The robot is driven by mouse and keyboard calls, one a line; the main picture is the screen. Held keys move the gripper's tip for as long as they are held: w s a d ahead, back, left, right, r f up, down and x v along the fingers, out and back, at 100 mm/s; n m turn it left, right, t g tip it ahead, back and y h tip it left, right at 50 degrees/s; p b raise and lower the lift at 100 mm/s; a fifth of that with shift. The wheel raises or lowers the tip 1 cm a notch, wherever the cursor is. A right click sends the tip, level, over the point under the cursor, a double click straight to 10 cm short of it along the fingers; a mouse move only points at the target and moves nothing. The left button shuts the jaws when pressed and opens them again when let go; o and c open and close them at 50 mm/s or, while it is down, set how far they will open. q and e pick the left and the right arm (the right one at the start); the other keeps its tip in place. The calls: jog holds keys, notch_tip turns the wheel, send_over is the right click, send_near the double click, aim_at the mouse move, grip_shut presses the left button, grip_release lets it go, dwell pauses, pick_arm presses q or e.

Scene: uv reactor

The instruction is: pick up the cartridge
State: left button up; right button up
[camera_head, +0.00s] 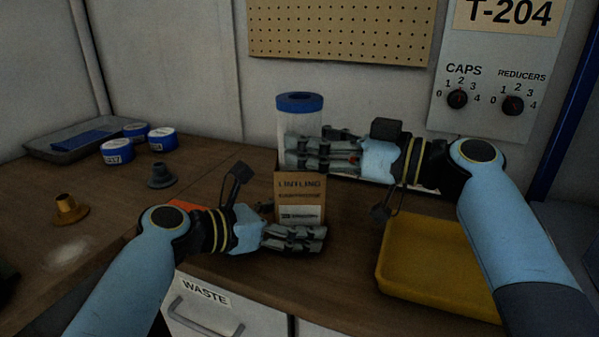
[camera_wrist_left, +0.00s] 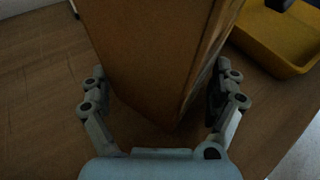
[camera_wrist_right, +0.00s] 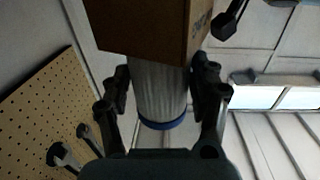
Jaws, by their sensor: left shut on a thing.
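The cartridge (camera_head: 299,118) is a white pleated cylinder with a blue end cap. It stands upright, rising from the open top of a brown cardboard box (camera_head: 299,186); its lower part is hidden inside. My left gripper (camera_head: 318,238) is shut on the lower part of the box, which fills the space between its fingers in the left wrist view (camera_wrist_left: 150,60). My right gripper (camera_head: 305,152) is at the cartridge just above the box. In the right wrist view the cartridge (camera_wrist_right: 158,95) lies between its fingers; whether they touch it is unclear.
A yellow tray (camera_head: 440,290) lies at the right. Blue-and-white tubs (camera_head: 117,152), a grey tray (camera_head: 45,148), a dark flanged part (camera_head: 161,177) and a brass-coloured one (camera_head: 67,208) are at the left. A pegboard and a panel with knobs (camera_head: 457,98) are behind.

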aim_at(313, 98)
jog(key=c, duration=1.1)
jog(key=shift+o, duration=0.2)
notch_tip(313, 98, up, 10)
jog(key=shift+r, duration=0.1)
pick_arm(q)
jog(key=o, duration=0.5)
